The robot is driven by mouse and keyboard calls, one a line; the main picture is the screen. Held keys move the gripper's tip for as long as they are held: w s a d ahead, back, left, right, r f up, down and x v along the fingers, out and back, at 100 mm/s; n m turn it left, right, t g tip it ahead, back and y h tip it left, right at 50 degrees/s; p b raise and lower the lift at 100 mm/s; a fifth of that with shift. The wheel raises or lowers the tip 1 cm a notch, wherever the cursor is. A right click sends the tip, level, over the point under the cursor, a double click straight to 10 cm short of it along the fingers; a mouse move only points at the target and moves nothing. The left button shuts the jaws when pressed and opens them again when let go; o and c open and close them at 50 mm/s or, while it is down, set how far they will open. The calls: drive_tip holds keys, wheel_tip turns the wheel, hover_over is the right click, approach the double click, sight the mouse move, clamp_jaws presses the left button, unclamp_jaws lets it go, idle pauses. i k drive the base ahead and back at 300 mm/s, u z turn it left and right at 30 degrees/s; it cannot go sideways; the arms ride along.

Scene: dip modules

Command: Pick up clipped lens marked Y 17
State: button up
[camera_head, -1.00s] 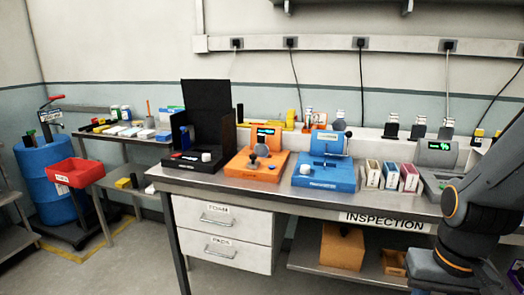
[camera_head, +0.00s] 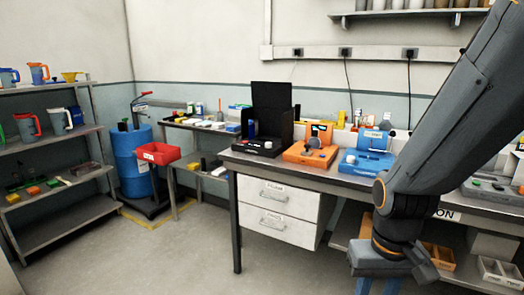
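I cannot make out a clipped lens marked Y 17 in this view; any small markings are too small to read. The inspection bench (camera_head: 340,182) carries a black open box (camera_head: 270,112), an orange device (camera_head: 312,150) and a blue device (camera_head: 368,162). Small items on them are too small to identify. My arm crosses the right side of the view and hides part of the bench.
A shelf with jugs (camera_head: 50,141) stands at the left. A blue barrel (camera_head: 132,165) and a red bin (camera_head: 159,153) stand beside a side table (camera_head: 196,127) holding small items. Drawers (camera_head: 275,196) sit under the bench. The floor in front is clear.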

sight(315, 142)
drive_tip(key=u, duration=0.9)
drive_tip(key=i, duration=1.45)
drive_tip(key=z, duration=0.7)
